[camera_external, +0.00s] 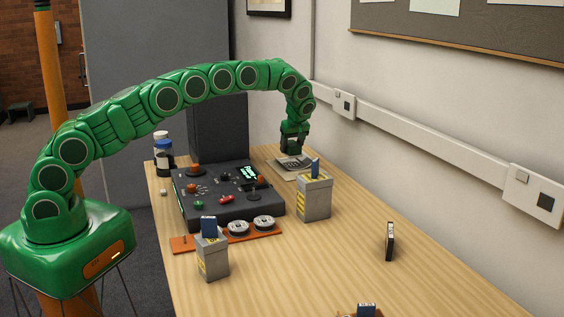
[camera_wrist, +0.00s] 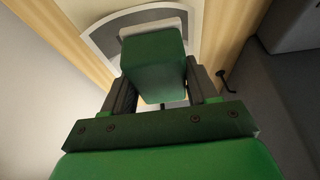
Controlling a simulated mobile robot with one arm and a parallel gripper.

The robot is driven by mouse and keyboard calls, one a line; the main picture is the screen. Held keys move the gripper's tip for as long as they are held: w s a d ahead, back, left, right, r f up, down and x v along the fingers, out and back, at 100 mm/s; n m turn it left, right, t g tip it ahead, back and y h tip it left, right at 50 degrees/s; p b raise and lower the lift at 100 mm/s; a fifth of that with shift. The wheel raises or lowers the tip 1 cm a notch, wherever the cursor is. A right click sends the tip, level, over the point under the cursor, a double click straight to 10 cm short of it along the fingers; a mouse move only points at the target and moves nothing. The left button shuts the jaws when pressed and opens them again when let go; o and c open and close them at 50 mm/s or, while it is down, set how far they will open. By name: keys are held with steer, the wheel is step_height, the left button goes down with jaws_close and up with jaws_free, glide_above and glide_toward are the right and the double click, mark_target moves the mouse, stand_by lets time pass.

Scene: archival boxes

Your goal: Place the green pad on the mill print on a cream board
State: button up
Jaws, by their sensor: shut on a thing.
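My gripper (camera_external: 292,146) hangs pointing down over the far end of the table, just above the mill print (camera_external: 296,162). In the wrist view my gripper (camera_wrist: 158,88) is shut on the green pad (camera_wrist: 157,62), a block with rounded edges between the two dark fingers. The print lies on a cream board (camera_external: 285,174) and shows grey and curved behind the pad in the wrist view (camera_wrist: 98,38). The pad hides much of the print there. I cannot tell whether the pad touches the print. In the external view the pad is hard to tell from the gripper.
A black control console (camera_external: 235,210) with knobs lies left of the board. A grey box (camera_external: 313,200) stands close in front of it. Another grey box (camera_external: 212,260), an orange strip (camera_external: 182,243) and a small dark upright item (camera_external: 390,241) are nearer. The wall runs along the right.

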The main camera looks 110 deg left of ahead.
mark_target(295, 167)
steer(key=shift+w+a+f, duration=0.25)
steer(key=shift+a+f, duration=0.2)
steer(key=shift+a, duration=0.05)
steer(key=shift+w+a+f, duration=0.15)
steer(key=shift+a+f, duration=0.05)
steer(key=shift+f, duration=0.2)
steer(key=shift+f, duration=0.1)
steer(key=shift+w+a+f, duration=0.1)
steer(key=shift+a+f, duration=0.1)
steer(key=shift+a, duration=0.05)
steer(key=shift+f, duration=1.45)
steer(key=shift+f, duration=0.15)
steer(key=o, duration=1.1)
steer(key=shift+c, duration=0.2)
